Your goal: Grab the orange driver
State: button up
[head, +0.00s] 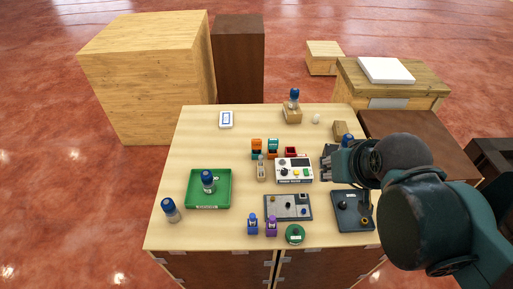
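A small orange object (257,143), which appears to be the orange driver, stands near the middle of the table (220,145). A teal object (272,144) of similar shape stands just to its right. My gripper (327,164) reaches in from the right, over the right part of the table. It is well to the right of the orange object and apart from it. The fingers are small and dark in this view, so their opening is unclear. I see nothing held in them.
A white panel box (294,175) with buttons sits between my gripper and the orange object's side of the table, with a red item (291,152) behind it. A green tray (224,200) is at left. Dark trays (275,208) lie in front. The table's back left is mostly clear.

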jog(key=shift+w+r, duration=0.1)
jog(key=n+g+h, duration=0.1)
jog(key=n+g, duration=0.6)
jog(key=n, duration=1.1)
send_over(257, 140)
notch_tip(257, 140, down, 14)
jog(key=shift+a, duration=0.15)
jog(key=shift+w+a+f, duration=0.15)
jog(key=shift+a+f, duration=0.15)
jog(key=shift+f, duration=0.15)
jog(key=shift+d+f, duration=0.2)
jog(key=shift+f, duration=1.05)
